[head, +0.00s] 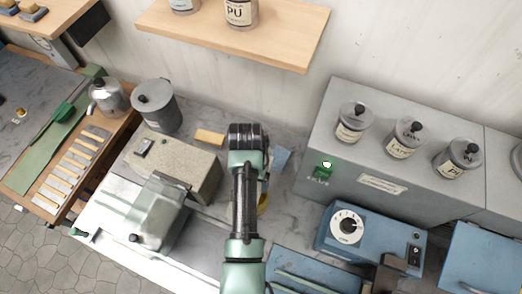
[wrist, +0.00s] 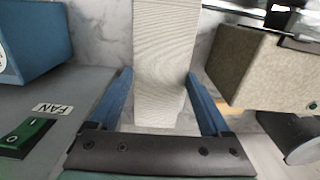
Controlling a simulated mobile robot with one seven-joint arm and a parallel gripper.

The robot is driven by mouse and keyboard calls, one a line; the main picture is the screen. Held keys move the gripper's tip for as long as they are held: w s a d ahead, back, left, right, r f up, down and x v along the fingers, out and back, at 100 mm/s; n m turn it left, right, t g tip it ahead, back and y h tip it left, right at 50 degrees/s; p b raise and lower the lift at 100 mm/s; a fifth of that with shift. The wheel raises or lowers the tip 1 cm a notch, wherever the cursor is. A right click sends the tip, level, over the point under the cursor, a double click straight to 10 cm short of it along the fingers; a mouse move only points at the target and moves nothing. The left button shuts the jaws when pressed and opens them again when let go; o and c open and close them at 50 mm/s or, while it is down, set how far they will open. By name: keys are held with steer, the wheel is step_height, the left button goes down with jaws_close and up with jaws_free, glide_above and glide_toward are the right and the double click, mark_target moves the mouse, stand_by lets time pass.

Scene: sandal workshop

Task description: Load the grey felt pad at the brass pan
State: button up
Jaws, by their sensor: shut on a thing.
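My gripper (wrist: 158,80) has its two blue fingers on either side of a pale grey block with fine wavy lines, which I take for the grey felt pad (wrist: 163,50). The gripper is shut on it, and the pad reaches up out of the wrist view. In the head view my arm hides the pad and most of the gripper.
A speckled beige box (head: 180,158) stands left of my arm, with a tan block (head: 210,137) behind it. A blue dial box (head: 375,232) and a grey cabinet (head: 318,186) bearing jars stand right. A wooden shelf (head: 290,45) hangs above.

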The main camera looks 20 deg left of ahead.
steer(key=shift+w, duration=0.3)
steer(key=shift+s+f+b, duration=0.25)
steer(key=shift+f+b, duration=0.35)
steer(key=shift+f, duration=0.15)
step_height(320, 180, down, 4)
steer(key=b, duration=0.4)
steer(key=shift+f, duration=0.2)
steer(key=shift+f+b, duration=0.85)
steer(key=shift+f, duration=0.2)
stand_by(0.7)
stand_by(0.6)
step_height(320, 180, up, 7)
steer(key=p, duration=0.7)
steer(key=shift+w, duration=0.1)
stand_by(0.8)
